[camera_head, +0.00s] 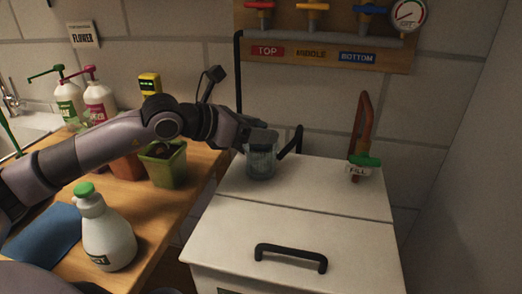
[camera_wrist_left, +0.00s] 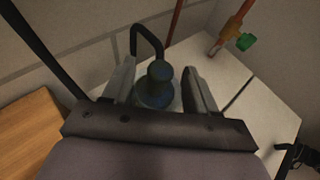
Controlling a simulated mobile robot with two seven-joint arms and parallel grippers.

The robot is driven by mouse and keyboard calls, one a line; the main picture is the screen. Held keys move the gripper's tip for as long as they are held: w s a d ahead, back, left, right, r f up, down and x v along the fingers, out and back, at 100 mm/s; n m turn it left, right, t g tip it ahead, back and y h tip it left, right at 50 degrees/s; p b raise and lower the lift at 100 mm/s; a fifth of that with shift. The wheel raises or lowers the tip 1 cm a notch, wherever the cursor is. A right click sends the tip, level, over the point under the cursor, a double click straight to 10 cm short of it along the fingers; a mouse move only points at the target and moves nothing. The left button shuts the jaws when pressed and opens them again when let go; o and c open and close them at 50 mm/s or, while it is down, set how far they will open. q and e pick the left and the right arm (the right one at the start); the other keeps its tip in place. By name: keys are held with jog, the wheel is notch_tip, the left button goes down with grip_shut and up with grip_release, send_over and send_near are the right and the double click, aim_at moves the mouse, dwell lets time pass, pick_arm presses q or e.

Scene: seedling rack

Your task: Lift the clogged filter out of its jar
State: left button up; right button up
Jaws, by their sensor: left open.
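The glass jar (camera_head: 261,163) stands on the white lid at its back left. The filter shows in the left wrist view as a dark blue-grey piece with a round knob (camera_wrist_left: 158,74) on top. In the head view my gripper covers most of its top, and I cannot make out the clogging. My left gripper (camera_head: 250,137) is at the jar's top, reaching in from the left. In the left wrist view its open fingers (camera_wrist_left: 160,85) stand on either side of the knob, with a gap visible.
A black bent pipe (camera_head: 293,144) rises close behind the jar. A copper pipe with a green FILL valve (camera_head: 364,160) stands right. The front lid with a black handle (camera_head: 291,255) is clear.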

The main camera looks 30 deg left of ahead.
pick_arm(q)
jog(key=shift+x, duration=1.45)
jog(key=shift+a, duration=0.1)
grip_shut()
